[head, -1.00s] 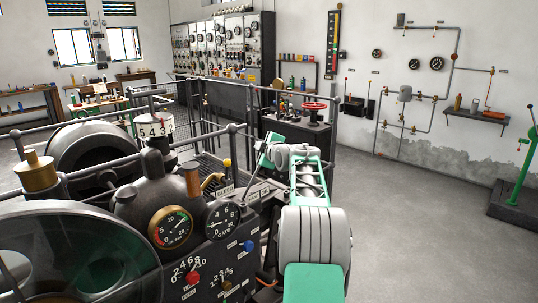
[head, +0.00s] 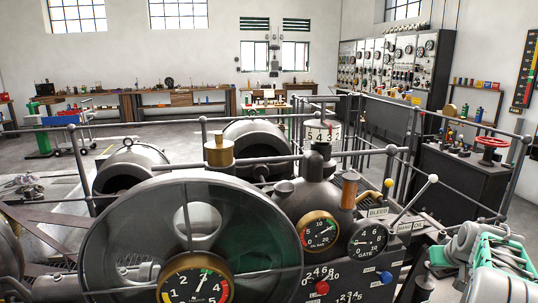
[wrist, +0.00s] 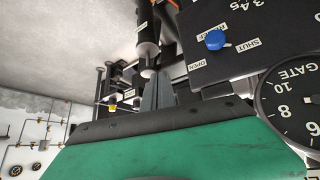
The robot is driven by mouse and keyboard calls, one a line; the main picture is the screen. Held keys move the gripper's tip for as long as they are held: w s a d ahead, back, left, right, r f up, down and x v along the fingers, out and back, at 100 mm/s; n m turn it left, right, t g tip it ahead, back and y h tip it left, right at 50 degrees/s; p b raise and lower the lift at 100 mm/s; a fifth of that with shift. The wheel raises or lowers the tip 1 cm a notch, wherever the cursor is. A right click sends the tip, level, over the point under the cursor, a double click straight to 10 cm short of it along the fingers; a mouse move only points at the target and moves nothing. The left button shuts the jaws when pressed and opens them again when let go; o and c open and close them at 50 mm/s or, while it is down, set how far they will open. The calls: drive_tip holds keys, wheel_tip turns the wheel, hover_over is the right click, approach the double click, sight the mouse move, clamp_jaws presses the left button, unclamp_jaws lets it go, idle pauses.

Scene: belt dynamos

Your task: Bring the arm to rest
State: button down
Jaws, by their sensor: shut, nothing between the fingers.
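My arm (head: 495,268), with grey and green links, shows at the lower right of the head view, beside the machine's dark control panel (head: 385,262). My gripper's fingertips cannot be made out in the head view. In the wrist view my gripper (wrist: 157,92) points up the picture past its green body, with its grey fingers together and nothing seen between them. A dark cylinder (wrist: 148,35) shows just beyond the fingertips; I cannot tell whether they touch it. The panel's blue knob (wrist: 215,40) and GATE dial (wrist: 300,108) are to the right of the fingers.
A large dark wheel (head: 110,235) and round gauges (head: 318,230) fill the front of the head view. A lever with a white ball (head: 433,179) sticks up left of my arm. Metal railings (head: 345,155) run behind. Open floor (head: 225,140) lies beyond them.

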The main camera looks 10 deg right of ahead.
drive_tip(key=s+a+f+m+g+y, duration=0.1)
drive_tip(key=s+a+f+m+g, duration=0.2)
drive_tip(key=s+a+f, duration=0.5)
drive_tip(key=s+a+g+y+p, duration=0.1)
drive_tip(key=s+a+g+y, duration=0.15)
drive_tip(key=s+a, duration=1)
drive_tip(key=w+a+r+n+t+p, duration=0.1)
drive_tip(key=a+r+n, duration=0.2)
drive_tip(key=a, duration=0.6)
drive_tip(key=w+a+r+n, duration=0.2)
drive_tip(key=a+r, duration=0.3)
drive_tip(key=a, duration=0.5)
drive_tip(key=shift+n+t+h+p, duration=0.35)
drive_tip(key=shift+n+h, duration=0.1)
drive_tip(key=shift+n, duration=0.15)
drive_tip(key=shift+a, duration=0.1)
